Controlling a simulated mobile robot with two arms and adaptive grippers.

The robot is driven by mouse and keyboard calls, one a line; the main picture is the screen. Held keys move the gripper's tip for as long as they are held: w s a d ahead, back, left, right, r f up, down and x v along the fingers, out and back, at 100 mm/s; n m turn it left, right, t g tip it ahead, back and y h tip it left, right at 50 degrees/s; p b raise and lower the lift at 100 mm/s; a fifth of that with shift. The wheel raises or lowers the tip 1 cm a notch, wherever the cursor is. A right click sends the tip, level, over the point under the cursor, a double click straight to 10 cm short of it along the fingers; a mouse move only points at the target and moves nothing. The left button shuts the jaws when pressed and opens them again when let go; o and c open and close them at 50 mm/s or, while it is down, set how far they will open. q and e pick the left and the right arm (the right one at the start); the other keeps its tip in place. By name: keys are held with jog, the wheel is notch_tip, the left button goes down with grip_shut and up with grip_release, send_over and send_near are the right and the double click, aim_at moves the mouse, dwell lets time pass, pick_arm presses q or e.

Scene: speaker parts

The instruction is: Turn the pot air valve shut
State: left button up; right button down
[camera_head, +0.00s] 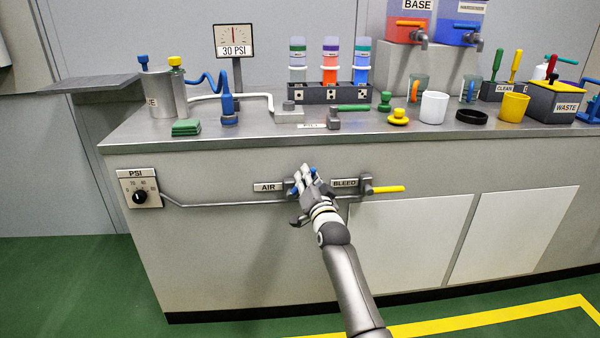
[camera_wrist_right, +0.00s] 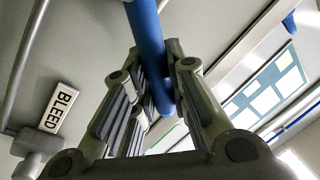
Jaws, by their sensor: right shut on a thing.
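The air valve is on the cabinet front beside the AIR label (camera_head: 268,187), mostly hidden behind my right gripper (camera_head: 306,178). Small blue parts show around the fingers in the head view. In the right wrist view, my right gripper (camera_wrist_right: 158,75) is shut on the blue valve handle (camera_wrist_right: 147,40), which runs between its two fingers. A grey metal cylinder (camera_head: 164,97), perhaps the pot, stands on the bench at left with a blue and a yellow knob on top. My left gripper is not in view.
The bleed valve's yellow handle (camera_head: 388,189) points right, close to my right gripper. A grey pipe (camera_head: 220,204) runs along the cabinet front to the PSI dial (camera_head: 139,190). A gauge sign (camera_head: 234,42) reads 30 PSI. Racks, cups and tools crowd the bench top (camera_head: 255,130).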

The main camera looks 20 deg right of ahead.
jog(key=shift+s+d+f+m, duration=0.1)
jog(key=shift+d+f+m, duration=0.15)
jog(key=shift+m, duration=0.3)
jog(key=shift+d+f+m, duration=0.15)
jog(key=shift+f+m, duration=0.15)
jog(key=shift+m, duration=0.25)
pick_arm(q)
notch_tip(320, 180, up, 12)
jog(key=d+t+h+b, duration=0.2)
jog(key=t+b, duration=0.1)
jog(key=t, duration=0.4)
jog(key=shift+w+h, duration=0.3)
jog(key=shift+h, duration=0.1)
pick_arm(e)
jog(key=shift+s+d+f+m+h, duration=0.1)
jog(key=shift+d+f+m+h, duration=0.4)
jog(key=shift+m, duration=1.2)
jog(key=shift+s+d+f+m+h, duration=0.1)
jog(key=shift+f+m+h, duration=0.45)
jog(key=shift+f+m, duration=0.9)
jog(key=shift+s+d+f+m+h, duration=0.1)
jog(key=shift+d+f+m+h, duration=0.35)
jog(key=shift+m, duration=1.5)
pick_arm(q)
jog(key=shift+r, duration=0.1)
pick_arm(e)
jog(key=shift+a+f, duration=0.1)
jog(key=shift+a, duration=0.05)
jog(key=c, duration=1.4)
grip_release()
